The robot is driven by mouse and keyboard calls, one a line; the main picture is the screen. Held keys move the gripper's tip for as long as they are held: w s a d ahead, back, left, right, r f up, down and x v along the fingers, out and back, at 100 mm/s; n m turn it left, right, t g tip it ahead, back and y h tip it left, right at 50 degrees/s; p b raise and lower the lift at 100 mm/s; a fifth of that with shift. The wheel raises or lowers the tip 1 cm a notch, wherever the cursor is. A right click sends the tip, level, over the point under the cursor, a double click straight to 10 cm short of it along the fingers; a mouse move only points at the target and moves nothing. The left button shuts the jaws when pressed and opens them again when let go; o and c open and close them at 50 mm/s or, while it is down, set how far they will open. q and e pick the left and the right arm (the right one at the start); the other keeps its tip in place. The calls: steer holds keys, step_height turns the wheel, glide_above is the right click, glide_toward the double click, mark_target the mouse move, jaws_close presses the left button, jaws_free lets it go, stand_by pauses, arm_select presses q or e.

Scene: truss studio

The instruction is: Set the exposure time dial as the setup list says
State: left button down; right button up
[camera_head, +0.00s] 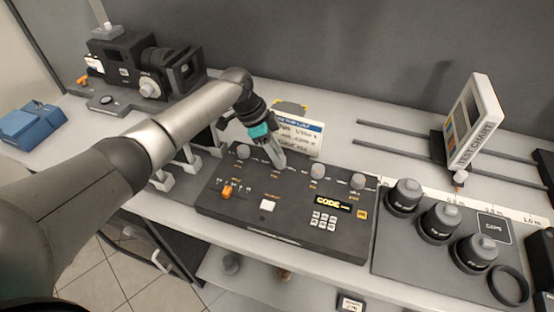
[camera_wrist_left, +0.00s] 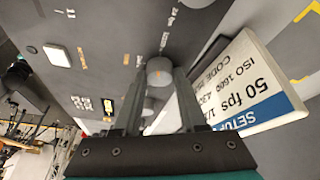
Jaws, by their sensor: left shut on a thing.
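The dark control panel (camera_head: 290,205) has a row of grey dials along its back edge. My left gripper (camera_head: 278,160) reaches down to the second dial from the left, which it mostly hides. In the left wrist view, the fingers (camera_wrist_left: 157,80) are shut on the sides of a grey round dial (camera_wrist_left: 159,70). Its label and pointer cannot be read clearly. The setup list (camera_head: 300,135) is a white card with a blue header, standing behind the panel. In the left wrist view the setup list (camera_wrist_left: 245,85) appears upside down, showing "50 fps", a partly cut "1/1…" and "ISO 1600".
Other dials (camera_head: 317,171) stand close to the right of my gripper. The panel also has an orange lever (camera_head: 227,190), a lit "CODE" display (camera_head: 333,202) and a keypad (camera_head: 324,220). Black lens-like cylinders (camera_head: 405,196) stand right; a camera rig (camera_head: 145,70) stands back left.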

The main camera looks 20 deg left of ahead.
arm_select(q)
steer(key=shift+m+g+b, duration=0.4)
steer(key=shift+m+b, duration=0.45)
steer(key=shift+m, duration=0.25)
steer(key=shift+c, duration=2.3)
jaws_free()
steer(key=shift+w, duration=0.1)
steer(key=p+v, duration=0.1)
steer(key=v, duration=1.4)
steer(key=shift+r, duration=0.1)
